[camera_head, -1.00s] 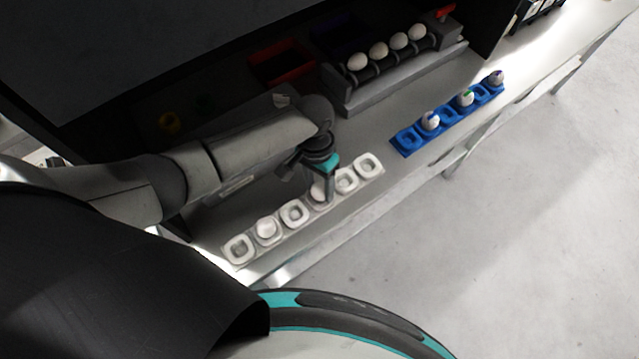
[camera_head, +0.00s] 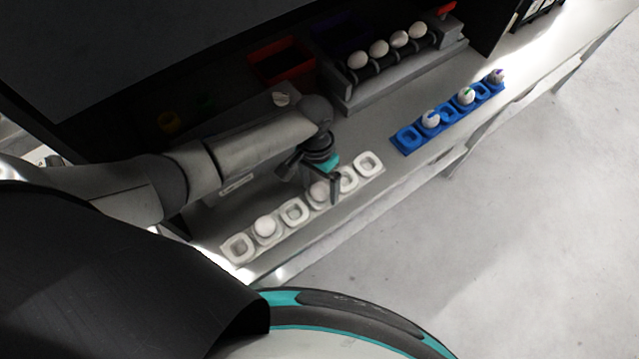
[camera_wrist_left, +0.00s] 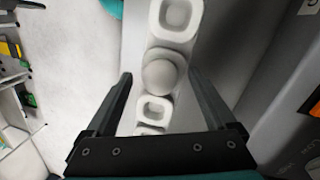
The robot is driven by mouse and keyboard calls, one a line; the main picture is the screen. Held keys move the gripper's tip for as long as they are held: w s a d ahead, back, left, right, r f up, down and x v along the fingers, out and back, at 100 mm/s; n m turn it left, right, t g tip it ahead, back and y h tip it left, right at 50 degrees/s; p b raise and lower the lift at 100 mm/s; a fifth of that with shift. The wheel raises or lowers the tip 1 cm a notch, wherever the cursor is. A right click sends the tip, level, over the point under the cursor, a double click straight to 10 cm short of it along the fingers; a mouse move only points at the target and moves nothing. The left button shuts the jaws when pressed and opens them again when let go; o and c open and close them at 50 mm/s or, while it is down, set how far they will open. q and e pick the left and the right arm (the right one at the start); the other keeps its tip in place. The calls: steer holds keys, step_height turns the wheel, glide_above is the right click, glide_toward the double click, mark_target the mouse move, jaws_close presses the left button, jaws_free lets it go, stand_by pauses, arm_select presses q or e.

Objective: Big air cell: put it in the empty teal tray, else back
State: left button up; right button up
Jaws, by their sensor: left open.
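A white tray (camera_head: 280,228) of several cups lies along the counter's front edge. One white egg (camera_head: 265,227) sits in its second cup from the left. In the left wrist view the egg (camera_wrist_left: 160,74) lies between the spread fingertips of my left gripper (camera_wrist_left: 160,78), which is open and holds nothing. No tray is clearly teal; a blue tray (camera_head: 405,142) lies to the right. My right gripper is not in view.
The blue tray holds a few eggs with coloured marks (camera_head: 466,96). A grey roller rack (camera_head: 390,85) carries several plain eggs (camera_head: 379,48) behind it. A red bin (camera_head: 283,65) stands at the back. The counter between the trays and rack is clear.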

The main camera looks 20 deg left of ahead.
arm_select(q)
steer(key=shift+r, duration=0.1)
steer(key=r+p, duration=0.4)
steer(key=p, duration=0.1)
steer(key=w+r+p, duration=0.1)
steer(key=r+p, duration=0.1)
steer(key=r, duration=0.1)
steer(key=shift+a+p, duration=0.3)
steer(key=shift+a, duration=0.05)
steer(key=shift+w+a+r, duration=0.15)
steer(key=shift+w+r, duration=0.05)
steer(key=shift+r, duration=1)
steer(key=shift+w+a+r, duration=0.1)
steer(key=shift+w+r, duration=0.05)
steer(key=shift+r, duration=1)
steer(key=shift+s, duration=0.1)
